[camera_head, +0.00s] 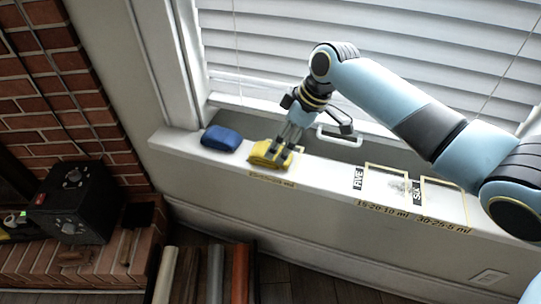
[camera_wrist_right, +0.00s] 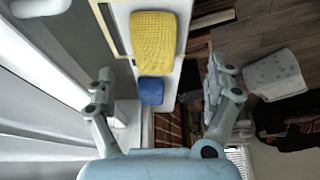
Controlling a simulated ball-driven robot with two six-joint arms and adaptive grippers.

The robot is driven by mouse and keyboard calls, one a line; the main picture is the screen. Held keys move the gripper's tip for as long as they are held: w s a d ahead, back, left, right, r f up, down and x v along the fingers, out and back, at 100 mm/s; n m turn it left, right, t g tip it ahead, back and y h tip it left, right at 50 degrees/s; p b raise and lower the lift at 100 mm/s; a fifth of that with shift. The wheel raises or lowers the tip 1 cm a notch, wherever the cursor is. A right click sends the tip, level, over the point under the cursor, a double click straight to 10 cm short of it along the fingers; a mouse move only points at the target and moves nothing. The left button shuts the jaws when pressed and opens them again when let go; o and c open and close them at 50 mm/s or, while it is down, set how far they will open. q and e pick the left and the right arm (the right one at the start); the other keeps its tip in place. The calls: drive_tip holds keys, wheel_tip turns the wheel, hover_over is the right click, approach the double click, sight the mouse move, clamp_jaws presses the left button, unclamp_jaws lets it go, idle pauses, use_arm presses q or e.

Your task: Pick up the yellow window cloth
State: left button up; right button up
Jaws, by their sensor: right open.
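The yellow window cloth (camera_head: 262,157) lies folded on the white window sill (camera_head: 335,178), right of a blue cloth or sponge (camera_head: 221,138). My right gripper (camera_head: 281,154) points down at the yellow cloth, its fingers covering part of it in the head view. In the right wrist view the yellow cloth (camera_wrist_right: 153,37) shows with a textured top, beyond the fingers, and the blue piece (camera_wrist_right: 151,92) lies between them in the picture. My right gripper (camera_wrist_right: 160,72) is open with nothing in its jaws. Whether its fingertips touch the cloth I cannot tell. My left gripper is not in view.
Window blinds (camera_head: 370,45) rise behind the sill, with a window handle (camera_head: 340,137) close to my right gripper. Yellow-framed marked areas (camera_head: 443,200) are on the sill to the right. A black box (camera_head: 73,203) stands on the brick hearth at the left.

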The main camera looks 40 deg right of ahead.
drive_tip(key=x, duration=0.2)
drive_tip(key=b+x, duration=0.1)
drive_tip(key=x, duration=0.3)
drive_tip(key=shift+w+f, duration=0.25)
drive_tip(key=shift+w, duration=0.2)
drive_tip(key=c, duration=1.2)
drive_tip(key=shift+r, duration=0.2)
drive_tip(key=r, duration=0.4)
drive_tip(key=shift+s+d+r+p, duration=0.15)
drive_tip(key=shift+d+p, duration=0.05)
drive_tip(key=shift+p, duration=0.2)
drive_tip(key=s+d+r+p, duration=0.1)
drive_tip(key=s+d+r, duration=0.4)
drive_tip(key=s, duration=0.5)
drive_tip(key=shift+d+r+p, duration=0.25)
drive_tip(key=shift+r+p, duration=0.15)
drive_tip(key=shift+r, duration=0.3)
drive_tip(key=shift+w, duration=0.1)
